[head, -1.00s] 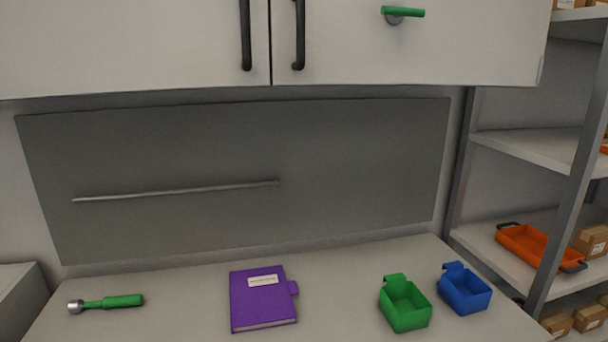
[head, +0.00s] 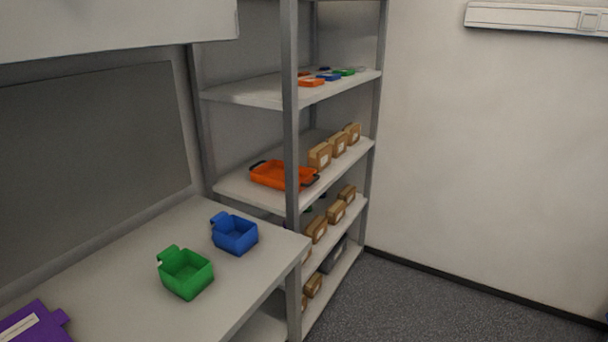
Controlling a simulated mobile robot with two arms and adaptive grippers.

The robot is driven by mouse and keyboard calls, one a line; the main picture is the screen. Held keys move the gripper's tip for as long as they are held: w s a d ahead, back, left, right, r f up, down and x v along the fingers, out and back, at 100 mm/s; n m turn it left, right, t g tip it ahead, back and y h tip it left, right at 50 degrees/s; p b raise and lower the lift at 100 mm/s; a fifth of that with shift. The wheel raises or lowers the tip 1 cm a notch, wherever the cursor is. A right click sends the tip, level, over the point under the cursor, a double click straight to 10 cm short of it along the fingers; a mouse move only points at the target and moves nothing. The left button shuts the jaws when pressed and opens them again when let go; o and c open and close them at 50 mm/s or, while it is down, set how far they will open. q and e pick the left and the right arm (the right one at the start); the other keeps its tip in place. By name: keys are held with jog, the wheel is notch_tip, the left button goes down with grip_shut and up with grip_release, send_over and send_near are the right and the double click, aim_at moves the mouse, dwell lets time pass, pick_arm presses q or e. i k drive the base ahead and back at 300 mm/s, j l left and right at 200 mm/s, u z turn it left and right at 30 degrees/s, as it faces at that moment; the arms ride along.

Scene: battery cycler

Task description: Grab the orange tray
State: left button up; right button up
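The orange tray (head: 269,176) is a shallow rectangular tray with dark handles at its ends. It rests on the middle shelf (head: 236,189) of the shelving rack, at the shelf's left part. The rack's front upright post crosses in front of the tray and hides a strip of its right part. Neither of my grippers shows in the head view.
The rack's upright post (head: 292,120) stands before the tray. Cardboard boxes (head: 320,156) sit right of it. Grey floor (head: 420,299) at right is clear.

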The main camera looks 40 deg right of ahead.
aim_at(271, 174)
jog(key=z, duration=1)
jog(key=i+l+u, duration=0.15)
jog(key=u, duration=0.2)
jog(key=i+l+u, duration=0.15)
jog(key=u, duration=0.25)
jog(key=i+l+u, duration=0.1)
jog(key=l, duration=0.2)
jog(key=i+l, duration=0.2)
jog(key=i+l+u, duration=0.15)
jog(key=l, duration=0.3)
jog(key=i+l+u, duration=0.1)
jog(key=l, duration=0.2)
jog(key=i+l, duration=0.15)
jog(key=l, duration=0.2)
jog(key=i+l+u, duration=0.15)
jog(key=l, duration=0.2)
